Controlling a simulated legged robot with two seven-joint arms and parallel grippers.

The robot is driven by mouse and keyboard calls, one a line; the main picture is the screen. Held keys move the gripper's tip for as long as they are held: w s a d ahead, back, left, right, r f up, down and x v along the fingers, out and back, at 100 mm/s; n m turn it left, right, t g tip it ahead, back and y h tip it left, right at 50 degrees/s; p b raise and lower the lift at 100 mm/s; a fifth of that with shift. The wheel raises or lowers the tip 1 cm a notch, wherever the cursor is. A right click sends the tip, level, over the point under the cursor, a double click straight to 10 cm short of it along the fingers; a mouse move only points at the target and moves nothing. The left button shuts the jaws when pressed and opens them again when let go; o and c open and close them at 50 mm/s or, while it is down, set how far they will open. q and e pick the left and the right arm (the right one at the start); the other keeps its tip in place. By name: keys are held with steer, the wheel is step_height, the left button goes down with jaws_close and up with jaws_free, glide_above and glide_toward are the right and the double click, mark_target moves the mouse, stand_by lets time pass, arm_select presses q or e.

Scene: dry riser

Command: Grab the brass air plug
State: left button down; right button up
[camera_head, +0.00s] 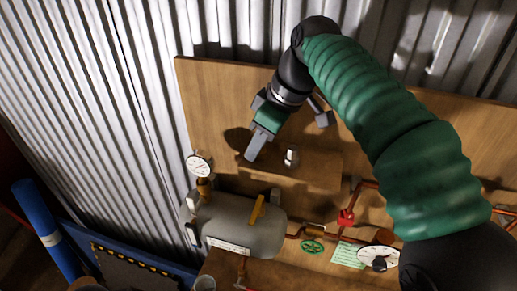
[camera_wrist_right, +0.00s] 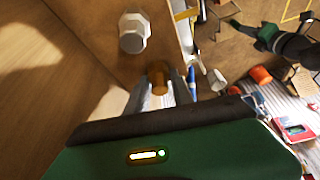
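The brass air plug (camera_wrist_right: 159,80) shows in the right wrist view as a short brass-coloured cylinder; in the head view it is hidden by my right gripper. The fingers of my right gripper (camera_wrist_right: 160,86) lie close on either side of it; I cannot tell whether they touch it. In the head view, my right gripper (camera_head: 254,150) points down over a small wooden shelf. A silver hex-headed plug (camera_wrist_right: 133,32) stands beside the brass one, and also shows in the head view (camera_head: 291,157). A green and black gripper, apparently my left (camera_wrist_right: 262,34), is far off in the right wrist view, its fingers unclear.
A wooden board (camera_head: 210,90) backs the shelf. A grey tank (camera_head: 240,228) with a pressure gauge (camera_head: 199,164) stands below left. Copper pipes with a red valve (camera_head: 346,217) and a green handwheel (camera_head: 312,247) lie below right. Corrugated metal (camera_head: 80,100) covers the wall.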

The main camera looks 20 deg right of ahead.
steer(key=shift+s+d, duration=0.1)
jaws_close()
steer(key=shift+s, duration=0.1)
steer(key=shift+r, duration=0.1)
